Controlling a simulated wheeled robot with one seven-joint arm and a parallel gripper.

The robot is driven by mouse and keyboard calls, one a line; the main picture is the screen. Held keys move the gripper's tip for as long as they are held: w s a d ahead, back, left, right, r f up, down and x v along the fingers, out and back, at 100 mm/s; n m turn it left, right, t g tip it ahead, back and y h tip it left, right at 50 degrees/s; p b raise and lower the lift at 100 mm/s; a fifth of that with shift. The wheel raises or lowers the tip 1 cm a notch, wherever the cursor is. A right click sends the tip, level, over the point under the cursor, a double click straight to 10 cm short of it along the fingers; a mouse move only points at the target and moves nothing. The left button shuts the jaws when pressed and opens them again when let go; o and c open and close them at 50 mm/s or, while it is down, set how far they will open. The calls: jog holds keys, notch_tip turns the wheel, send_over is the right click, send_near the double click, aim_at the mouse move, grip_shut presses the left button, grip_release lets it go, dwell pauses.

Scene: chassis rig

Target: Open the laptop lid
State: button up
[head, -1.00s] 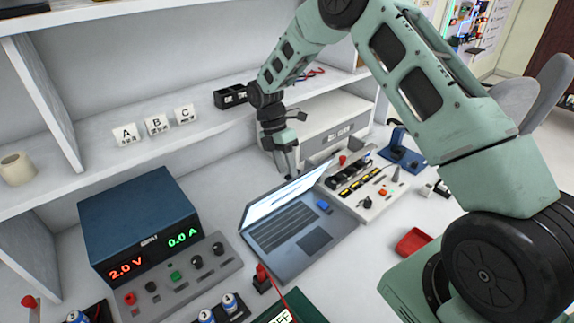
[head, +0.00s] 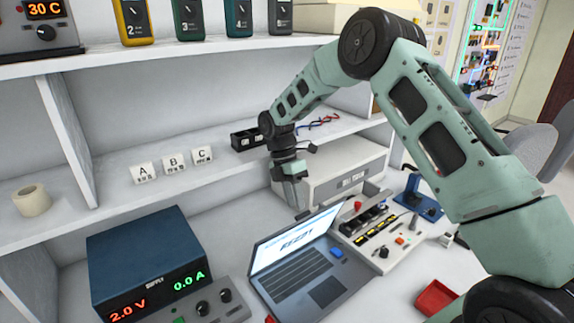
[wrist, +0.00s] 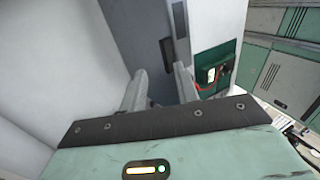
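The laptop (head: 305,277) stands on the bench with its lid (head: 296,238) raised and the lit screen showing text above the keyboard. My gripper (head: 297,207) points down just behind the top edge of the lid in the head view. I cannot tell whether it touches the lid, and its tips are partly hidden there. In the wrist view my gripper (wrist: 161,72) has its two fingers apart, with no object clearly held between them. The laptop is not clearly recognisable in the wrist view.
A power supply (head: 150,265) stands left of the laptop, and a control panel (head: 385,235) stands close on its right. A shelf with A, B and C blocks (head: 173,163) runs behind. A red tray (head: 436,297) lies at the right.

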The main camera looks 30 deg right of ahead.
jog(key=d+b+v, duration=0.1)
jog(key=v, duration=1.2)
jog(key=shift+s+a+r+b, duration=0.25)
jog(key=shift+s+a+b, duration=0.05)
jog(key=shift+a, duration=0.15)
